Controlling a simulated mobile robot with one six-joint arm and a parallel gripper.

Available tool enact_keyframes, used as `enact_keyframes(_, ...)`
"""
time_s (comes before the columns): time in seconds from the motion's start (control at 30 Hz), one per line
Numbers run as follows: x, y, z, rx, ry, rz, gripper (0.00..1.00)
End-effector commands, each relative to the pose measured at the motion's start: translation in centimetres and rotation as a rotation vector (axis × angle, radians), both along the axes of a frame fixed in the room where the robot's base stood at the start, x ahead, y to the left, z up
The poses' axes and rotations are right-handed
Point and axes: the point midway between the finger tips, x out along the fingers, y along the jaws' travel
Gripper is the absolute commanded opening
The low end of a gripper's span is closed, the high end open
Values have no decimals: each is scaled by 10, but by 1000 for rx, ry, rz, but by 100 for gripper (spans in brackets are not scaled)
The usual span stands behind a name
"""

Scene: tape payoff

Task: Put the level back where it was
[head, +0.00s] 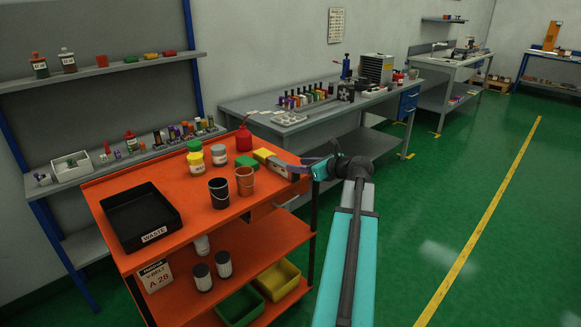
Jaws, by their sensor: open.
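My arm reaches in from the bottom right, and my gripper (302,167) is at the right edge of the orange cart's top (165,177). Its fingers are small and dark here, and I see nothing clearly held in them. A yellow block (263,155) and a pale grey block (278,168) lie just left of the gripper, close to it or touching; I cannot tell which. I cannot make out for sure which thing is the level; it may be one of these or be partly hidden by the gripper.
The cart top also bears a black waste tray (140,216), a black bucket (219,193), a brown bucket (245,181), a red bottle (244,139) and several jars. A grey workbench (355,112) with tools stands behind. Green floor (430,210) is clear at right.

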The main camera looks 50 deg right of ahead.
Motion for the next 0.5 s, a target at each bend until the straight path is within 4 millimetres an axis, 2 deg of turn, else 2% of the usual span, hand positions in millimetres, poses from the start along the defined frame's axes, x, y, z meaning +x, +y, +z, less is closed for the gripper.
enact_keyframes(0.2,-17,1,6,0,0,-1,45)
enact_keyframes(0.5,-18,1,7,0,0,0,45)
